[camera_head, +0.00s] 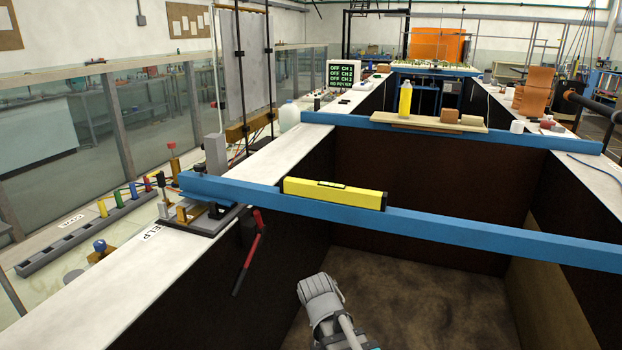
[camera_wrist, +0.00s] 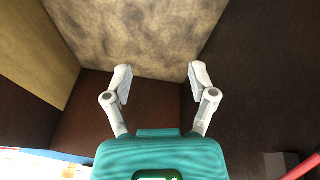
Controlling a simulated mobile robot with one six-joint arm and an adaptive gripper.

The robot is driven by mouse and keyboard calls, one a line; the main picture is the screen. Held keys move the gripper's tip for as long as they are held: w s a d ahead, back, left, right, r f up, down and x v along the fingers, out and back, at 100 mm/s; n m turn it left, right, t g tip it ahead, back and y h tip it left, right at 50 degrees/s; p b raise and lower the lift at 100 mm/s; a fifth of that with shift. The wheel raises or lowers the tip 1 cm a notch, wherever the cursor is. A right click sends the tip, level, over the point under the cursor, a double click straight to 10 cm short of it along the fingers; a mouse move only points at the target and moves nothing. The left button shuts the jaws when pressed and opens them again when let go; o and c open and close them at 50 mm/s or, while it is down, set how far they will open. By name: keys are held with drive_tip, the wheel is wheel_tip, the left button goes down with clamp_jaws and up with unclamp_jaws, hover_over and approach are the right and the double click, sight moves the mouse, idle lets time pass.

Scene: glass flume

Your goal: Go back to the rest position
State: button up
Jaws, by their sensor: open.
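My gripper (camera_wrist: 159,82) is open in the wrist view, with its two pale fingers spread apart and nothing between them. Beyond the fingers I see the mottled brown floor of the flume (camera_wrist: 145,35) and its dark walls. In the head view a grey part of my arm shows at the bottom centre, inside the flume and below the near blue beam (camera_head: 450,228).
A yellow spirit level (camera_head: 334,193) lies on the near blue beam. A red-handled lever (camera_head: 250,250) hangs at the left wall. A farther blue beam (camera_head: 560,140) carries a board with a yellow bottle (camera_head: 405,98). The flume's middle is clear.

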drive_tip(key=s+d+f+n+g+y+b, duration=0.1)
drive_tip(key=s+d+f, duration=0.15)
drive_tip(key=d, duration=0.35)
drive_tip(key=s+d+f+n+g+y+b, duration=0.1)
drive_tip(key=s+d+f+g+b, duration=0.15)
drive_tip(key=d, duration=0.45)
wheel_tip(320, 180, up, 18)
drive_tip(key=p, duration=1.7)
drive_tip(key=shift+a+t+p, duration=0.25)
drive_tip(key=shift+t+p, duration=0.1)
